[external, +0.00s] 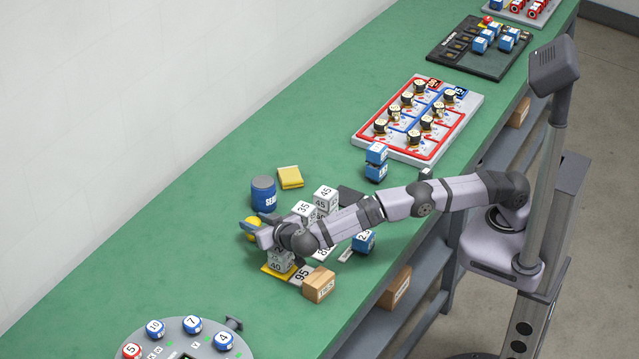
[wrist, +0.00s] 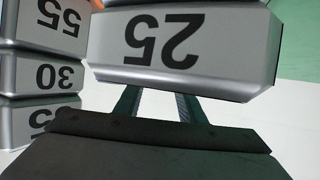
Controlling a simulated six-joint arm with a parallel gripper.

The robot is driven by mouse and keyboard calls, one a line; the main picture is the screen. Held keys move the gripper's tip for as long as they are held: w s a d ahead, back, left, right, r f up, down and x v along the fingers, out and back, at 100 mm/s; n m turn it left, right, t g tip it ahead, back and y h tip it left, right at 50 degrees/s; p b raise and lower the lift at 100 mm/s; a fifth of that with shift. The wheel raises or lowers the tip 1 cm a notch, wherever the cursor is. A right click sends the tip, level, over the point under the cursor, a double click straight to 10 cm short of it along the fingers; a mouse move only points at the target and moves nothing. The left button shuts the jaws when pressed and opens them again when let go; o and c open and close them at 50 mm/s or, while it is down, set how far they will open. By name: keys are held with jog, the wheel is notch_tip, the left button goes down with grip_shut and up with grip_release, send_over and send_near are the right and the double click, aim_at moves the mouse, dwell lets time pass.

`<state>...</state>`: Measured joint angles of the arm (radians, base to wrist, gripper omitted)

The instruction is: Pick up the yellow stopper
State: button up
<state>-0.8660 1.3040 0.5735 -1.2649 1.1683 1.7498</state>
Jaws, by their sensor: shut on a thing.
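The yellow stopper (external: 252,228) is a small round thing on the green bench in the external view, left of a stack of grey numbered blocks. My gripper (external: 248,227) reaches over the stack from the right, and its fingers are at the stopper, shut on it. Part of the stopper is hidden by the fingers. In the wrist view a grey block marked 25 (wrist: 175,45), upside down in the picture, hides the fingertips and whatever is between them. Only the rear parts of the fingers show below it.
The block stack (external: 281,263) stands on a yellow pad directly under my wrist. More numbered blocks (external: 325,197) stand behind it; a stack shows at left in the wrist view (wrist: 40,75). A blue can (external: 263,194), a yellow pad (external: 290,177) and a cardboard box (external: 318,284) are near.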

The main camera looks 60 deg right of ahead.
aim_at(256, 224)
notch_tip(256, 224, up, 9)
jog(key=shift+r+b, duration=0.1)
jog(key=shift+b, duration=0.4)
